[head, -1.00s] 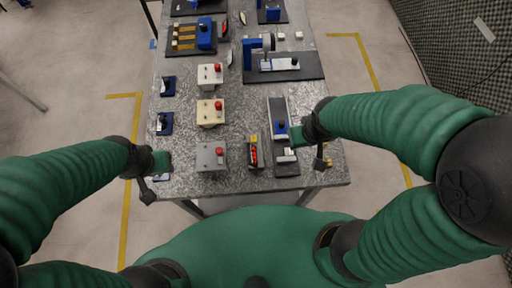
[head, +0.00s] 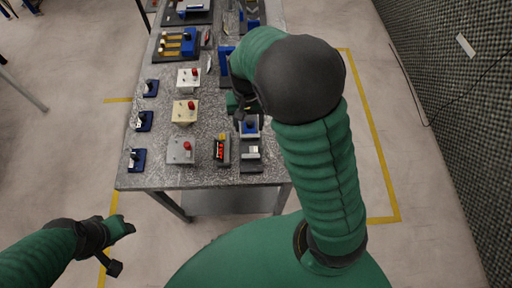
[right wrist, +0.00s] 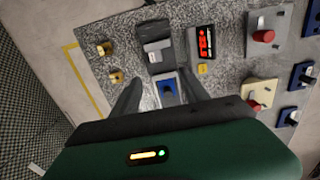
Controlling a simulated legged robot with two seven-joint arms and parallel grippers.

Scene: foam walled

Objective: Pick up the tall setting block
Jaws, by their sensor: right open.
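I cannot tell for sure which piece is the tall setting block. Two small brass pieces (right wrist: 110,62) stand on the bench at the upper left of the right wrist view; my right arm hides their spot in the head view. A dark plate (head: 250,165) carries grey-white blocks (head: 250,152) and a blue-topped piece (head: 249,124). These blocks (right wrist: 157,50) also show in the right wrist view. My right gripper (right wrist: 163,92) is open, its fingers either side of the blue-topped piece in view; contact cannot be told. My left gripper (head: 120,248) is off the bench, its jaws unclear.
The speckled bench (head: 215,140) also holds grey, cream and white boxes with red knobs (head: 181,149), a black holder with red pieces (head: 221,150) and several blue switch stands (head: 137,159).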

